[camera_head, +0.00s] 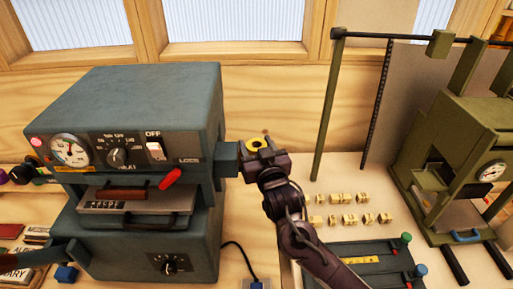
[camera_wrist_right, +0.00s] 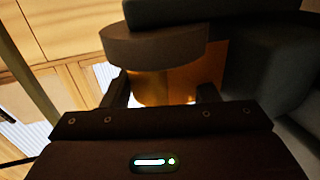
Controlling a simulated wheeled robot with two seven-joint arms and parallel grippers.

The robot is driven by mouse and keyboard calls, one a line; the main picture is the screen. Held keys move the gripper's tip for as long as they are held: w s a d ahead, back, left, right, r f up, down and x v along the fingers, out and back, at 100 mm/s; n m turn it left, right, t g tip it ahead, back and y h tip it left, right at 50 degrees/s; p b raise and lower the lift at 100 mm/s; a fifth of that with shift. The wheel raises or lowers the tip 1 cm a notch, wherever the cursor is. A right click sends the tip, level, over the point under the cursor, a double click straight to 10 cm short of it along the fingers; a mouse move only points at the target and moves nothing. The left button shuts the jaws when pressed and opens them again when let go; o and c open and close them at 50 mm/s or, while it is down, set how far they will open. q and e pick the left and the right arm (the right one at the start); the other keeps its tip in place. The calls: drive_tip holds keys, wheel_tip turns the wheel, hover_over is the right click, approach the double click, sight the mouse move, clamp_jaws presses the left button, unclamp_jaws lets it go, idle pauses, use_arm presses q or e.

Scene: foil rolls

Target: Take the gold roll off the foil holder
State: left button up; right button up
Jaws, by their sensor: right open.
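The gold roll (camera_head: 258,144) shows as a yellow ring with a dark centre at the right side of the blue-grey machine. It sits by the foil holder, a blue-grey block (camera_head: 228,159) sticking out of the machine. My right gripper (camera_head: 262,158) is at the roll, its arm coming from below. In the right wrist view the gold roll (camera_wrist_right: 165,87) lies between the two open fingers (camera_wrist_right: 163,92), under a dark round disc (camera_wrist_right: 155,45). I cannot tell whether the fingers touch it. My left gripper is not in view.
The blue-grey machine (camera_head: 150,95) with dial, knob and switch fills the left. An olive-green press (camera_head: 460,150) stands at right. Several small brass type pieces (camera_head: 348,219) and a dark tray (camera_head: 360,262) lie on the table at lower right. A wooden wall (camera_head: 280,95) is behind.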

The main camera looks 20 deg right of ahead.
drive_tip(key=shift+s, duration=0.1)
drive_tip(key=c, duration=0.5)
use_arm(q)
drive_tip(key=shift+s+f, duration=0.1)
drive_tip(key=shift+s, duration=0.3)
use_arm(e)
drive_tip(key=shift+r, duration=0.1)
drive_tip(key=shift+c, duration=0.9)
